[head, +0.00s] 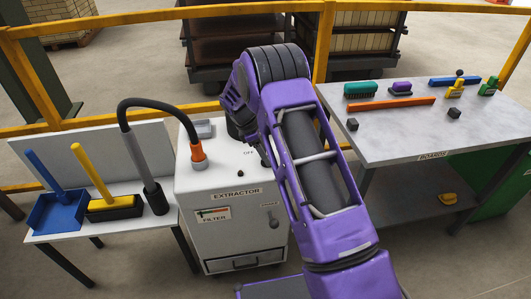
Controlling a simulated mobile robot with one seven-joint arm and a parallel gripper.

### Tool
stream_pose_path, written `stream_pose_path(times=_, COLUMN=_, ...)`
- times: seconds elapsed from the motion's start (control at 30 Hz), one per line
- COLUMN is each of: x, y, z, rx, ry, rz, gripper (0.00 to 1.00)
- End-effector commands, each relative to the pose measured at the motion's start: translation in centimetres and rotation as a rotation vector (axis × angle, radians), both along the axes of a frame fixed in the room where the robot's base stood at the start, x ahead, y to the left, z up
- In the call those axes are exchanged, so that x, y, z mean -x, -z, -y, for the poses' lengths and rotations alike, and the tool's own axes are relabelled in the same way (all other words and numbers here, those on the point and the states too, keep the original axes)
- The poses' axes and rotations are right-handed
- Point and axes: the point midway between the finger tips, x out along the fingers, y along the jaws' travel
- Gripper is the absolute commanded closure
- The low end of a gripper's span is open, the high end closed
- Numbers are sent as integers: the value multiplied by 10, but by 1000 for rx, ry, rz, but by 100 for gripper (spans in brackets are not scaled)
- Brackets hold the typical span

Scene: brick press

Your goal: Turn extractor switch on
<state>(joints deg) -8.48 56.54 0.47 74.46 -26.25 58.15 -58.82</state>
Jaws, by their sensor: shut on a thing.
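The extractor (240,226) is a pale grey cabinet in the middle of the head view, with an EXTRACTOR label on its front. An OFF mark (248,153) shows on its top panel, close to my arm. My gripper (262,156) is down at the top panel beside this mark, mostly covered by my purple arm. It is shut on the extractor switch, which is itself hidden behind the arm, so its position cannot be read.
A black hose (137,101) with an orange end (198,152) arches onto the extractor's left side. A grey table (440,142) with small tools stands right. A yellow rail (130,18) runs behind.

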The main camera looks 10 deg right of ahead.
Motion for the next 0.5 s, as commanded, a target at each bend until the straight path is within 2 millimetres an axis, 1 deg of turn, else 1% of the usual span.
stream_pose_path(times=0.2, x=-1, y=1, z=0, rx=-1, ry=207, rz=-1, gripper=100)
stream_pose_path(times=0.5, x=-3, y=1, z=1, rx=-1, ry=461, rz=0, gripper=100)
